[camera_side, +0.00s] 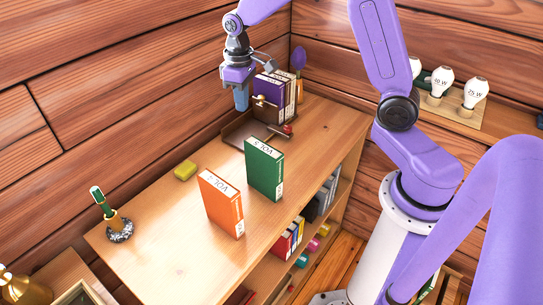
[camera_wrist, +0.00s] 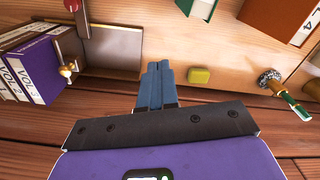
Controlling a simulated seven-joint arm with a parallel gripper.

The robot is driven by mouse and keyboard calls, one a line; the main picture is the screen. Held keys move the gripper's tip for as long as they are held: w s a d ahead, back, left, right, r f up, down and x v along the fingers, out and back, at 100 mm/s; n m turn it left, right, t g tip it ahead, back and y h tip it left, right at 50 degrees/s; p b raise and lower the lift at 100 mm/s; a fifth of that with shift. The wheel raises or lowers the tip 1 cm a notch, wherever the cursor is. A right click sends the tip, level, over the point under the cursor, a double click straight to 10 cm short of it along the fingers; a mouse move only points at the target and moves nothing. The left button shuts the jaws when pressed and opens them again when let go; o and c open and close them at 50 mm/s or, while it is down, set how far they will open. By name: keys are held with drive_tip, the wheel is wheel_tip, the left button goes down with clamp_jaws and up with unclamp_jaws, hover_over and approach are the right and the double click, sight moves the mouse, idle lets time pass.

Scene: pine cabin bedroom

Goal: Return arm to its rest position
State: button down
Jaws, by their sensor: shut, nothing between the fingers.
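My gripper (camera_side: 241,100) is shut and empty, held in the air above the back part of the shelf top, just left of the row of purple books. In the wrist view its blue-grey fingers (camera_wrist: 158,82) are pressed together, with nothing between them. The arm is purple and reaches in from its base on the right. The purple books (camera_side: 268,88) stand upright in a brown book holder (camera_side: 240,132). In the wrist view the purple books (camera_wrist: 30,72) are at the left. From these views I cannot tell the exact gap between the gripper and the books.
A green book (camera_side: 263,170) and an orange book (camera_side: 221,203) stand upright on the wooden shelf top (camera_side: 170,245). A yellow block (camera_side: 185,170) lies near the wall. A green-handled tool (camera_side: 110,212) stands at the left end. Bulbs (camera_side: 474,92) stand on a rack at the right.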

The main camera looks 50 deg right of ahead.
drive_tip(key=shift+n, duration=0.9)
drive_tip(key=s+a, duration=0.1)
drive_tip(key=s, duration=0.1)
drive_tip(key=s+a+r, duration=0.2)
drive_tip(key=s+a, duration=0.1)
drive_tip(key=shift+s, duration=0.3)
drive_tip(key=s+r+n, duration=0.1)
drive_tip(key=s+n, duration=0.6)
drive_tip(key=s, duration=1.8)
drive_tip(key=shift+a+r, duration=0.2)
